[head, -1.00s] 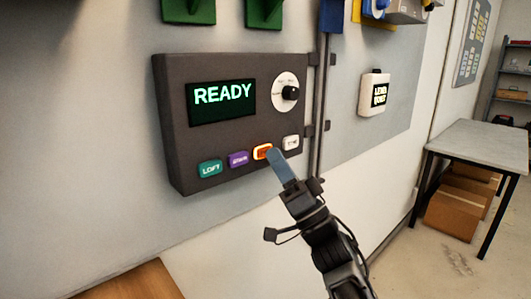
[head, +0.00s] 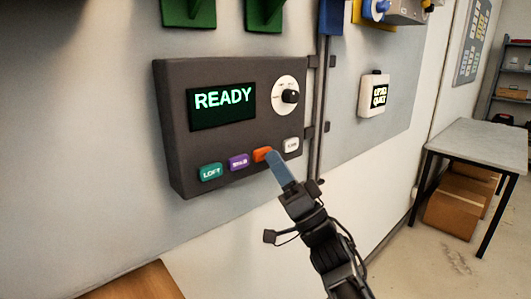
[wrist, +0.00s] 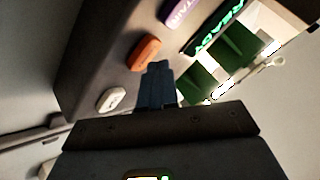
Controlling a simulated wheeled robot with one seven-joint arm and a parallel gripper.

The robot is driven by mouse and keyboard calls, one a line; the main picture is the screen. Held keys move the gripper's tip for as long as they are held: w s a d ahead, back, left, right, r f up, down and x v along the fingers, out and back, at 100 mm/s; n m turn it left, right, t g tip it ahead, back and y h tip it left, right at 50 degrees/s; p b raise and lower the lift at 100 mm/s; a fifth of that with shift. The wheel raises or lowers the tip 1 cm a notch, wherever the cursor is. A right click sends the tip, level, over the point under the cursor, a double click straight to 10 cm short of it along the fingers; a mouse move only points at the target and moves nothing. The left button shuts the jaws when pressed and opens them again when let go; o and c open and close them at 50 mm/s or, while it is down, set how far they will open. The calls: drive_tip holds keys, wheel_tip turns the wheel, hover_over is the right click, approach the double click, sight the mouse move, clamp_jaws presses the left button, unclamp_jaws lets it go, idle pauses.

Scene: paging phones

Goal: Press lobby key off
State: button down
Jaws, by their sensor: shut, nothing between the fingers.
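The dark wall panel (head: 170,130) carries a green-lit display (head: 222,102) reading READY and a row of keys. The orange key (head: 261,154) is unlit; its label is hidden or too small to read, so I cannot confirm it is the lobby key. It also shows in the wrist view (wrist: 145,53). My gripper (head: 273,156) is shut and empty, its blue-grey fingertips right at the orange key's lower right edge. In the wrist view the fingertips (wrist: 157,68) lie close beside that key; I cannot tell whether they touch it.
A teal LOFT key (head: 210,171) and a purple key (head: 239,161) sit to the left. A white key (head: 291,145) sits to the right, below a round dial (head: 287,95). A small white box (head: 374,95) hangs further right. A table (head: 485,145) stands beyond.

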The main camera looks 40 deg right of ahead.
drive_tip(key=shift+s, duration=0.15)
drive_tip(key=shift+s+d+p, duration=0.1)
drive_tip(key=shift+s+p, duration=1.5)
drive_tip(key=shift+s, duration=1.35)
